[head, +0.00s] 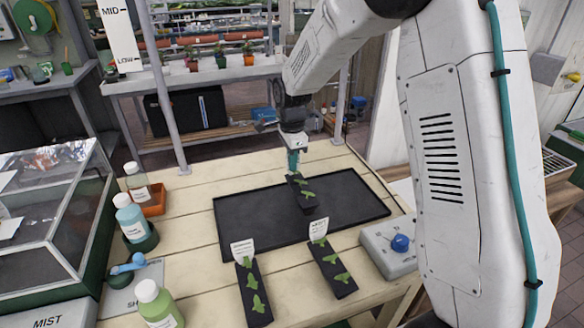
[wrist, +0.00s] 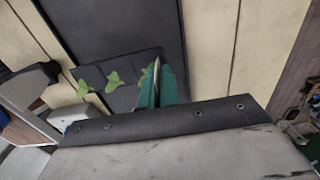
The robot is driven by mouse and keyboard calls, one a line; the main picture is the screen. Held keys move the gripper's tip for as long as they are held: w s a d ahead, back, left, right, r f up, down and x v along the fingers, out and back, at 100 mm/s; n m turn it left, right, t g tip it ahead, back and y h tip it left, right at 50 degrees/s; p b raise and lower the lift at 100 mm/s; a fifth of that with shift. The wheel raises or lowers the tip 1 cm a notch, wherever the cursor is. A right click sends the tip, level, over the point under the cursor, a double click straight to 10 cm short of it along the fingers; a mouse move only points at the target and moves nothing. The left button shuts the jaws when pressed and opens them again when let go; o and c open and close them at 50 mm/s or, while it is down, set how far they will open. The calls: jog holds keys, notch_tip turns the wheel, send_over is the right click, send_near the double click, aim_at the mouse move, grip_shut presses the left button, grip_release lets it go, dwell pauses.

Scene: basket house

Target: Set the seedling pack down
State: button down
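A dark seedling pack (head: 307,203) with small green leaves is over the black tray (head: 235,222) on the wooden table, near the tray's middle. My gripper (head: 293,168) points down at the pack's far end. In the wrist view, the teal fingers (wrist: 157,85) are close together on a pale label at the end of the pack (wrist: 92,76). The pack looks roughly level. I cannot tell whether its underside touches the tray. Two more labelled seedling packs lie in front of the tray, a left one (head: 253,291) and a right one (head: 333,268).
A control box with a blue knob (head: 400,243) is right of the tray. Bottles (head: 131,217), an orange container (head: 154,200) and a blue scoop (head: 129,264) stand at the left, beside a glass case (head: 47,215). The tray's left and right parts are bare.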

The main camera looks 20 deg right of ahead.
jog(key=shift+f, duration=1)
jog(key=c, duration=1.6)
grip_release()
jog(key=shift+f, duration=0.15)
jog(key=shift+c, duration=0.2)
